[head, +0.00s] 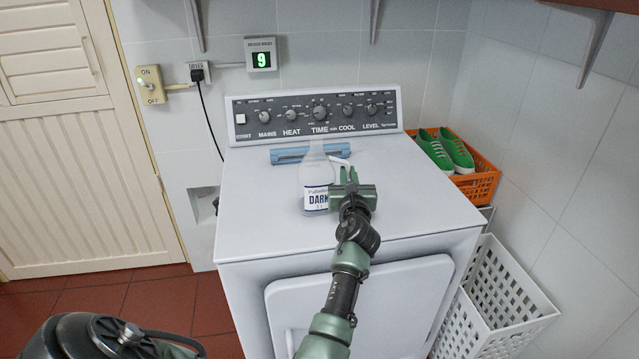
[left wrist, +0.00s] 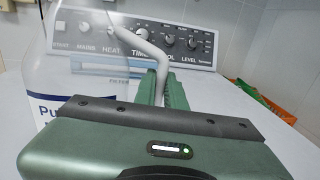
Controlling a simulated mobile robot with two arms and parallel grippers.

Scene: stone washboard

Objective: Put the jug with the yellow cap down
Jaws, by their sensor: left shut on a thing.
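A clear jug (head: 313,180) with a white label reading "DARK" is upright over the top of the white dryer (head: 395,190), near its middle. I cannot tell whether its base touches the top. No yellow cap shows on it. My left gripper (head: 346,178) is at the jug's right side, shut on its pale handle. In the left wrist view the handle (left wrist: 152,52) curves down between the green fingers (left wrist: 160,88), and the jug body (left wrist: 70,75) is at the left. My right gripper is not in view.
A blue filter piece (head: 290,155) lies behind the jug, before the dryer's control panel (head: 270,112). An orange crate (head: 482,184) with green shoes (head: 445,150) is at the right. A white basket (head: 500,300) stands lower right. The dryer top is clear on either side.

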